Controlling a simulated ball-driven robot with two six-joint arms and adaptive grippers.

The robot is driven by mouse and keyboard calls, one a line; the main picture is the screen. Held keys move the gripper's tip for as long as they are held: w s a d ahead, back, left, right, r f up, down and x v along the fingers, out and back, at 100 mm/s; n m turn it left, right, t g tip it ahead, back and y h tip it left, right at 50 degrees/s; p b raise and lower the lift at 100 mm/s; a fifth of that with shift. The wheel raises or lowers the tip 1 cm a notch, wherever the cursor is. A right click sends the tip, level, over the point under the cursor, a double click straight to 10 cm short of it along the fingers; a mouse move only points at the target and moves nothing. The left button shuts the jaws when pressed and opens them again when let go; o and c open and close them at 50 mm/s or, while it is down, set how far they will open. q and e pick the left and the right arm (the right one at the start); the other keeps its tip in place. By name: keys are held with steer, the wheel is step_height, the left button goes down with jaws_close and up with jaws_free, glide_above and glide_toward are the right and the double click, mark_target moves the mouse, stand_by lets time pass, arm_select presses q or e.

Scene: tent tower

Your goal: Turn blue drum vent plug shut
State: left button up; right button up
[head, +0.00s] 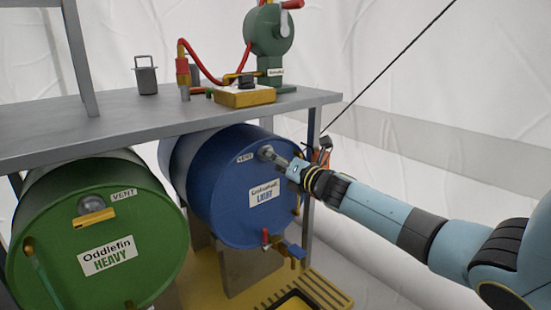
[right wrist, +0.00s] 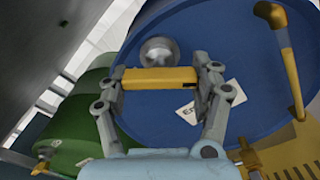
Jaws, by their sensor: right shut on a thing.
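The blue drum (head: 215,190) lies on its side under the shelf, its round face toward me, with a VENT label near the top. Its vent plug (head: 265,152) is a silver boss with a yellow bar handle. In the right wrist view the vent plug (right wrist: 158,77) lies between the two fingers, the bar running roughly level across the picture. My right gripper (head: 281,160) is shut on the bar, one finger at each end; in the head view it largely hides the bar. My left gripper is not in view.
A green drum (head: 75,210) with its own yellow-barred vent plug (head: 94,217) lies to the left. The shelf (head: 120,118) above carries a green pump (head: 268,35) and a small can (head: 146,78).

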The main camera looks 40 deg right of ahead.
steer(key=m+p, duration=0.1)
steer(key=m, duration=0.2)
steer(key=shift+r, duration=0.2)
steer(key=shift+m, duration=0.4)
steer(key=m+p, duration=0.3)
steer(key=m, duration=0.3)
steer(key=shift+r, duration=0.15)
steer(key=m+p, duration=0.3)
steer(key=m, duration=0.6)
steer(key=shift+r+m, duration=0.15)
steer(key=shift+m, duration=0.15)
steer(key=m+p, duration=0.1)
steer(key=m, duration=0.3)
steer(key=shift+d, duration=0.15)
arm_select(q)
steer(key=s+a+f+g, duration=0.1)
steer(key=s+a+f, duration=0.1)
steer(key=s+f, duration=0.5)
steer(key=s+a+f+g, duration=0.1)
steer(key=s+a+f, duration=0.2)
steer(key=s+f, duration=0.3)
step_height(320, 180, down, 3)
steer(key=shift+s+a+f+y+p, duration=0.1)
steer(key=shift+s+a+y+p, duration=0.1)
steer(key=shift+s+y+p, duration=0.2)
arm_select(e)
steer(key=m, duration=0.4)
steer(key=shift+d, duration=0.1)
steer(key=shift+m, duration=0.5)
